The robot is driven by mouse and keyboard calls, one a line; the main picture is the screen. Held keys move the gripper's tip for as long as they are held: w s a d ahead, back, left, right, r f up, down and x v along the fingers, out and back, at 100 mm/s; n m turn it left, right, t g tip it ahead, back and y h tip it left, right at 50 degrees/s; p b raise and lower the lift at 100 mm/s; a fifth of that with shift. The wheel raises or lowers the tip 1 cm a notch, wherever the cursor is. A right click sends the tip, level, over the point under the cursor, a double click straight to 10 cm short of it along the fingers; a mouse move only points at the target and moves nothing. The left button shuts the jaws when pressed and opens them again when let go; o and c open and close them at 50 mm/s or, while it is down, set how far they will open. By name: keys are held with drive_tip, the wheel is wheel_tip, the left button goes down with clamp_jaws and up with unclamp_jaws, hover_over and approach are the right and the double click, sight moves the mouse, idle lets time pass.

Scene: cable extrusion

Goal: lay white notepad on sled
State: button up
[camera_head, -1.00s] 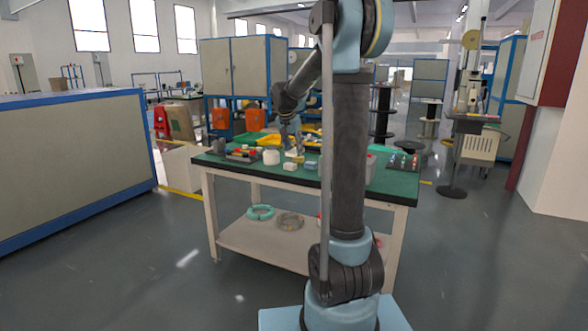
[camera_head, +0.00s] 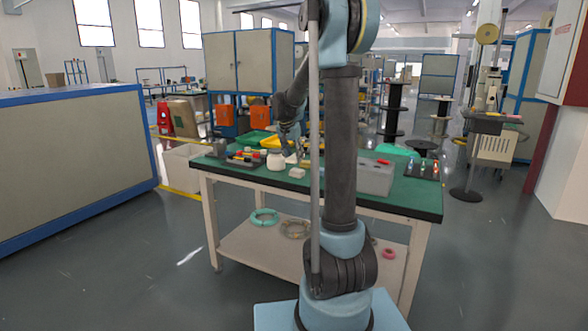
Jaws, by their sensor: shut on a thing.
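My gripper (camera_head: 293,147) is over the far left part of the green table and partly blends into the clutter. It is shut on a small pale thing (camera_head: 291,158), which looks like the white notepad. Its outline is too small to read clearly. I cannot pick out the sled with certainty; part of the table is hidden behind my arm.

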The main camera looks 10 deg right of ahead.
drive_tip(key=shift+d+f, duration=0.15)
drive_tip(key=shift+f, duration=2.25)
drive_tip(key=shift+s, duration=0.1)
drive_tip(key=o, duration=1)
drive_tip(key=shift+o, duration=0.3)
drive_tip(key=shift+r, duration=0.1)
